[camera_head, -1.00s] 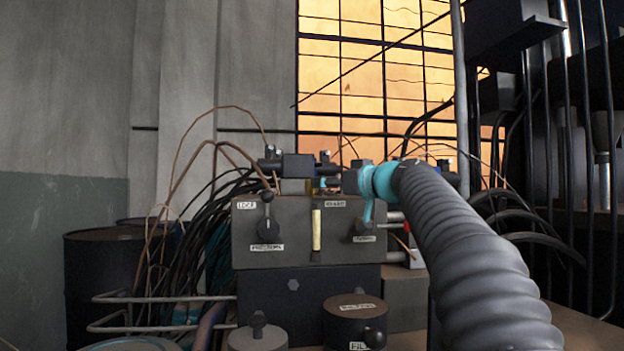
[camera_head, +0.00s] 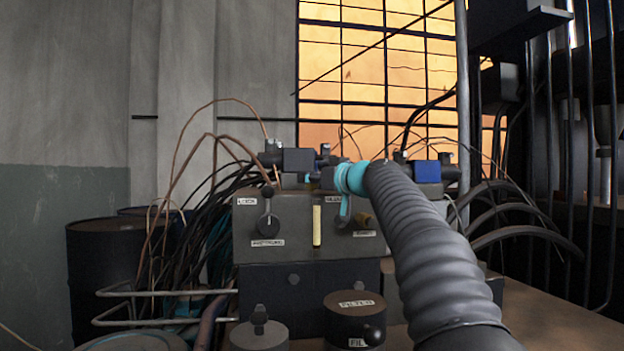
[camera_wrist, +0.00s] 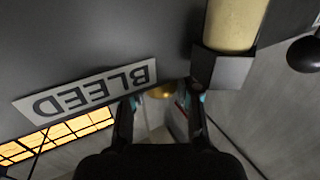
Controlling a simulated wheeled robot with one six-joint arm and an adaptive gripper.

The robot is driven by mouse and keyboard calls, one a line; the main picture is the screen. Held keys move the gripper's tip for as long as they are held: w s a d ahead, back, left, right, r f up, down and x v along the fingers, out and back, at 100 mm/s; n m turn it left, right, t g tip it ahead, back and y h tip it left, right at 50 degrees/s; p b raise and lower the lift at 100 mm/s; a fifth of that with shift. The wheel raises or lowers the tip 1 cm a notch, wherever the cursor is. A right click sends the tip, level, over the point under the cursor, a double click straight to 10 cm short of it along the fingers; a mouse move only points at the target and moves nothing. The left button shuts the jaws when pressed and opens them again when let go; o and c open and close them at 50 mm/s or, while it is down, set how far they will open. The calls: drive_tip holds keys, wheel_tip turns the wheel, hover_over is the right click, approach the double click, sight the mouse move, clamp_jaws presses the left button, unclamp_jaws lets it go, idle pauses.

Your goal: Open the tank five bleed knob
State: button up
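A small brass knob (camera_wrist: 161,92) shows in the wrist view beside a white label reading BLEED (camera_wrist: 88,90), upside down, on a dark grey panel. My gripper (camera_wrist: 160,104) is open, with its two dark fingers apart on either side of the knob's place in the picture. The knob lies at or just beyond the fingertips; I cannot tell whether they touch it. Only the knob's rounded edge shows. In the head view my teal wrist is in front of the grey valve box (camera_head: 285,250), and the fingers are not clearly seen. No tank number is readable.
A yellowish sight tube (camera_wrist: 236,22) is close to the right finger, with a dark round knob (camera_wrist: 305,53) further right. In the head view, a black lever (camera_head: 267,207) is on the box's left. Capped cylinders (camera_head: 355,312) stand in front, and cables crowd the left.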

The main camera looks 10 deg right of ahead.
clamp_jaws()
drive_tip(key=shift+w+d+n+g+y, duration=0.15)
drive_tip(key=shift+n+g+y, duration=0.3)
drive_tip(key=shift+y, duration=0.25)
drive_tip(key=shift+n+g+y+p, duration=0.3)
drive_tip(key=shift+n+g+y, duration=0.3)
drive_tip(key=shift+y, duration=0.3)
drive_tip(key=shift+n+g+y, duration=0.25)
drive_tip(key=shift+n+y, duration=0.05)
drive_tip(key=shift+n, duration=0.15)
drive_tip(key=o, duration=0.8)
unclamp_jaws()
drive_tip(key=shift+o, duration=0.2)
drive_tip(key=shift+a, duration=0.2)
